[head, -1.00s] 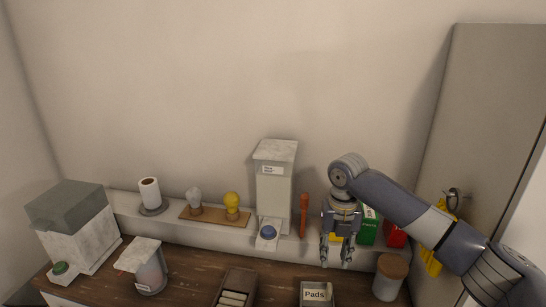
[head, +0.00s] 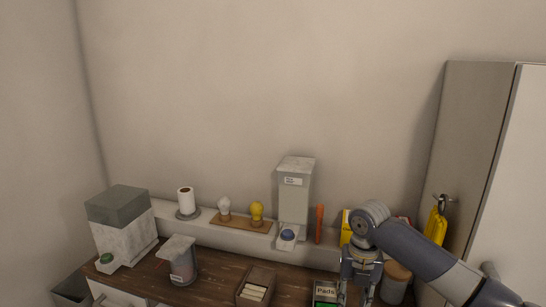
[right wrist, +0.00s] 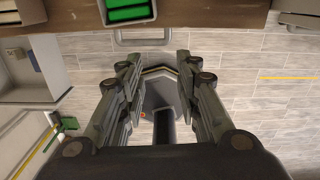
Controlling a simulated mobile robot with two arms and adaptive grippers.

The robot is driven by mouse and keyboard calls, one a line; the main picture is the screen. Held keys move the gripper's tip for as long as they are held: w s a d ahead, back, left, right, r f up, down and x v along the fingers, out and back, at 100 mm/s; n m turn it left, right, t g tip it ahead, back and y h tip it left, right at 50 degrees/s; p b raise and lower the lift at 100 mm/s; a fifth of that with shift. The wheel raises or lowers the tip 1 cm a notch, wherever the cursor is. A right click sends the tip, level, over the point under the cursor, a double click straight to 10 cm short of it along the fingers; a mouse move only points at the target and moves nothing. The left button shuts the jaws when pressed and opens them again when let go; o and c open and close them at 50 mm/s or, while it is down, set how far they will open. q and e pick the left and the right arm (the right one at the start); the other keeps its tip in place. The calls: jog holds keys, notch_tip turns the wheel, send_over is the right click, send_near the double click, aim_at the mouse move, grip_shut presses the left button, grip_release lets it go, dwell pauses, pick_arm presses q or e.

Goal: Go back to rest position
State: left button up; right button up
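My right gripper (head: 356,292) hangs pointing down at the front right of the wooden counter (head: 215,272) in the head view. It partly covers the yellow box and the jar behind it. In the right wrist view the two fingers of my right gripper (right wrist: 160,95) stand wide apart with nothing between them. The floor shows below them. My left gripper is not in any view.
A Pads box (head: 325,291) with green contents stands beside the right gripper. A wood-lidded jar (head: 395,284) is behind the arm. A tall cabinet (head: 475,150) with yellow cloth (head: 436,226) stands right. A dispenser (head: 294,200) and bulbs (head: 256,212) line the shelf.

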jog(key=s+a+f+m+t+y, duration=0.1)
jog(key=s+a+f+m+y, duration=0.2)
jog(key=s+a+f+m, duration=1.05)
jog(key=s+d+f+m+t+h, duration=0.2)
jog(key=s+d+m+h, duration=0.1)
jog(key=s+d+m, duration=1.35)
notch_tip(320, 180, down, 28)
jog(key=s+a+m+g+b, duration=0.1)
jog(key=s+a+b, duration=0.1)
jog(key=s+b, duration=0.15)
pick_arm(q)
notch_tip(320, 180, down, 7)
jog(key=b, duration=0.3)
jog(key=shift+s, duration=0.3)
pick_arm(e)
jog(key=s+d+f, duration=0.1)
jog(key=s+f, duration=0.7)
jog(key=f, duration=0.2)
jog(key=s+d+f+g, duration=0.1)
jog(key=s+d+f, duration=0.1)
jog(key=s+f, duration=0.6)
notch_tip(320, 180, down, 2)
jog(key=shift+s+d+f, duration=0.15)
jog(key=shift+d+f, duration=0.1)
